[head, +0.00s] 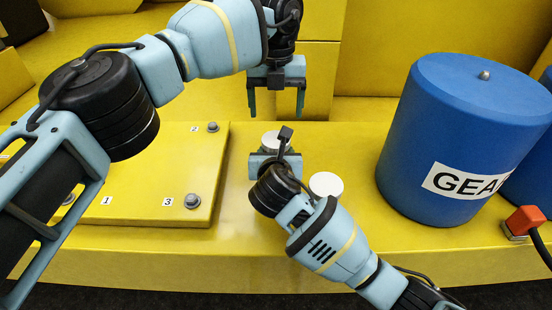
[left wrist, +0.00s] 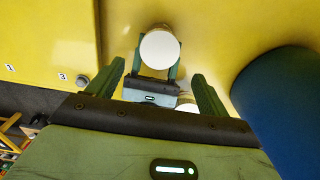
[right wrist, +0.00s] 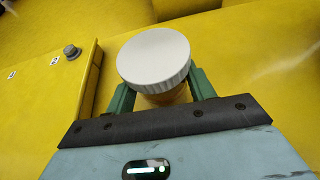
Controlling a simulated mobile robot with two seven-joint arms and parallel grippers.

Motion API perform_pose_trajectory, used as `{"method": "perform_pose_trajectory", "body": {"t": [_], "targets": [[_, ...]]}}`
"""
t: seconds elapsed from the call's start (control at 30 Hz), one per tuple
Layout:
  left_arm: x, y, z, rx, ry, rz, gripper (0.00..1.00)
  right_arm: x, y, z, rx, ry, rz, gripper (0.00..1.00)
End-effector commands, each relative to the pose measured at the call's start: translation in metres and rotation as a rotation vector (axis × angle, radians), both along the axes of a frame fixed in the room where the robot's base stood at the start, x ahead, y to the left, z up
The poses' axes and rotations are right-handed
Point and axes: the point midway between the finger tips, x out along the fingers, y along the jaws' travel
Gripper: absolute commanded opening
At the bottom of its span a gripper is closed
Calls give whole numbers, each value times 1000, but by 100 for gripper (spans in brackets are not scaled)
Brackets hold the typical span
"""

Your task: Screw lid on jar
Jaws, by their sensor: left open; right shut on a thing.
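A white ridged lid (right wrist: 153,55) sits on top of an amber jar (right wrist: 168,97) in the right wrist view. How tightly it sits cannot be told. My right gripper (head: 272,157) is shut on the jar's body, below the lid. The lid's top also shows in the head view (head: 270,140) and the left wrist view (left wrist: 160,49). My left gripper (head: 276,112) is open and empty, pointing down above and behind the jar. A second white disc (head: 326,184) is on the yellow surface, right of my right gripper; what is under it is hidden.
A large blue cylinder (head: 450,130) marked "GEA" stands on the right. A red-orange block (head: 524,219) is at the right edge. A raised yellow plate (head: 150,215) with bolts numbered 1, 2 and 3 lies on the left. The yellow surface between plate and cylinder is mostly clear.

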Motion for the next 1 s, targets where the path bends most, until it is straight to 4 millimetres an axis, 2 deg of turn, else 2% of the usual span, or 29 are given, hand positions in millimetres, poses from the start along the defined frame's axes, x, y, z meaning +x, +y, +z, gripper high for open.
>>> {"method": "perform_pose_trajectory", "body": {"t": [0.33,0.47,0.8,1.0], "targets": [[0,0,0,0,1,14,79,0,0,-1,0,2,0,0],[0,1,-7,1,2,14,79,0,0,-1,0,2,0,0],[0,1,-53,1,3,13,79,0,0,-1,0,2,0,0],[0,1,-73,0,3,13,79,0,0,-1,0,2,0,0]]}}
